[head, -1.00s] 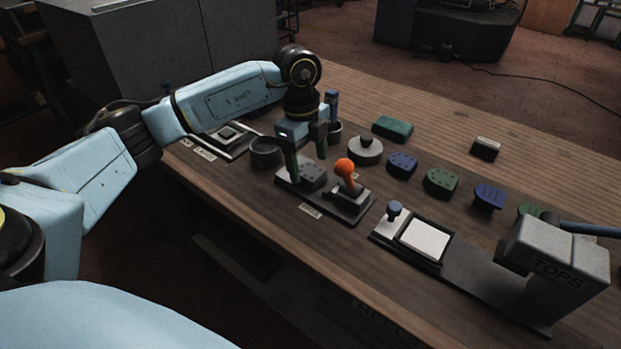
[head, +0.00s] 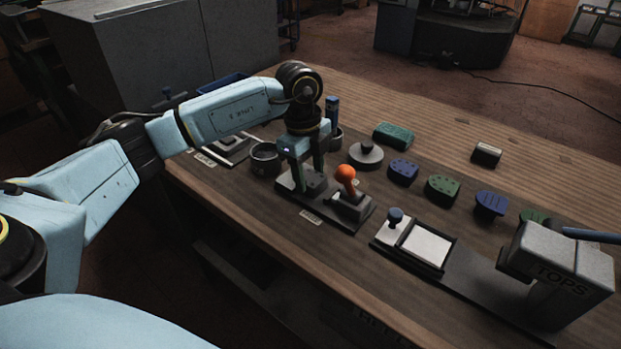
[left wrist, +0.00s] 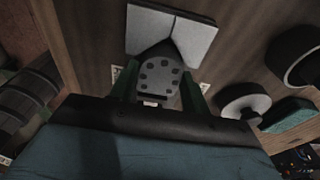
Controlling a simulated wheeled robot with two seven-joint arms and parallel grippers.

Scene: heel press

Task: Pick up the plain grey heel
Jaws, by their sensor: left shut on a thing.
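The grey heel (head: 316,182) is a D-shaped block at the base with the orange-knobbed lever. In the left wrist view the heel (left wrist: 158,78) shows several dark round spots on its upper face. My left gripper (head: 309,180) points down and is shut on the heel, one finger on each side; the left wrist view shows the fingers (left wrist: 159,88) against its sides. The heel appears still at the base; whether it touches is hard to tell. My right gripper is not in view.
The orange-knobbed lever (head: 346,172) stands just right of my left gripper. A dark round cup (head: 264,157) is to its left, a grey knobbed disc (head: 366,155) behind. Blue heels (head: 403,172) and green heels (head: 442,187) lie right. The TOPS press (head: 565,262) stands front right.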

